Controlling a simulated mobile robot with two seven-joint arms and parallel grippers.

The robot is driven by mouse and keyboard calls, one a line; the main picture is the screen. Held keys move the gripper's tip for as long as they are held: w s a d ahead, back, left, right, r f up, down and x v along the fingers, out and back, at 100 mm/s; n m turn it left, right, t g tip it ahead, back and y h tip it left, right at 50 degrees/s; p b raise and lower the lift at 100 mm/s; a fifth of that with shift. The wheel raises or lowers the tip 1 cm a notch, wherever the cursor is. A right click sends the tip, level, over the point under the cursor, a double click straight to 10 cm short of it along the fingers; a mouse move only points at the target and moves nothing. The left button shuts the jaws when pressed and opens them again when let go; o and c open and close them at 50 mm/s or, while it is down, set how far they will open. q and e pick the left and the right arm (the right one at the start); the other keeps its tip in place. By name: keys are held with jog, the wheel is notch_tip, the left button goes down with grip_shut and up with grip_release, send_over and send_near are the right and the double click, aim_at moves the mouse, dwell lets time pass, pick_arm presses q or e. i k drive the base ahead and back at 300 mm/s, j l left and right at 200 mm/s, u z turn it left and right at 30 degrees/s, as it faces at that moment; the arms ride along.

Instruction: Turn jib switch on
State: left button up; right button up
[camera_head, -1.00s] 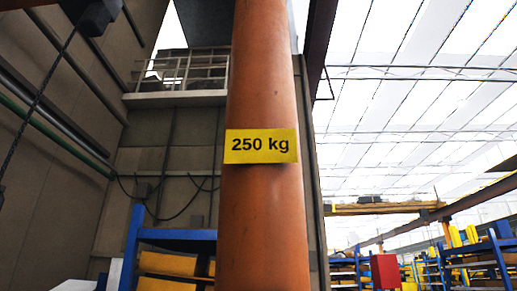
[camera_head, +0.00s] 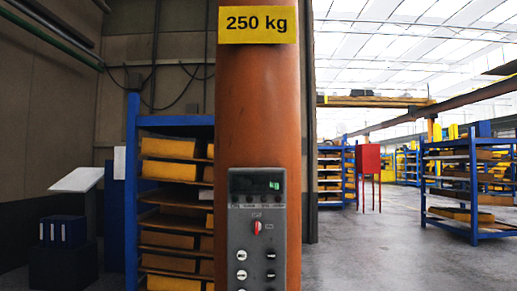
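The jib column is a thick orange post (camera_head: 258,110) that stands upright in the middle of the view, with a yellow "250 kg" plate (camera_head: 256,24) near the top. A grey control panel (camera_head: 257,240) is mounted on its front in the lower part of the view. The panel has a dark display (camera_head: 257,181) with a small green readout, a red rotary switch (camera_head: 257,227), and several white and dark buttons below. The switch's lettering is too small to read. The panel's lower end is cut off by the frame. Neither of my grippers is in view.
A blue rack (camera_head: 131,200) with yellow castings stands behind the post at left. A white slanted board (camera_head: 77,179) and dark blue boxes are further left. At right are a red cabinet (camera_head: 369,160), another blue rack (camera_head: 473,190) and open grey floor (camera_head: 380,250).

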aim_at(256, 226)
jog(key=i+l+u, duration=0.15)
jog(key=i+l, duration=0.15)
jog(key=i+l+u, duration=0.1)
jog(key=i+l, duration=0.15)
jog(key=i+l+u, duration=0.15)
jog(key=l, duration=0.3)
jog(key=i+l+u, duration=0.15)
jog(key=i+l, duration=0.2)
jog(key=i+l+u, duration=0.15)
jog(key=l, duration=0.3)
jog(key=i, duration=0.05)
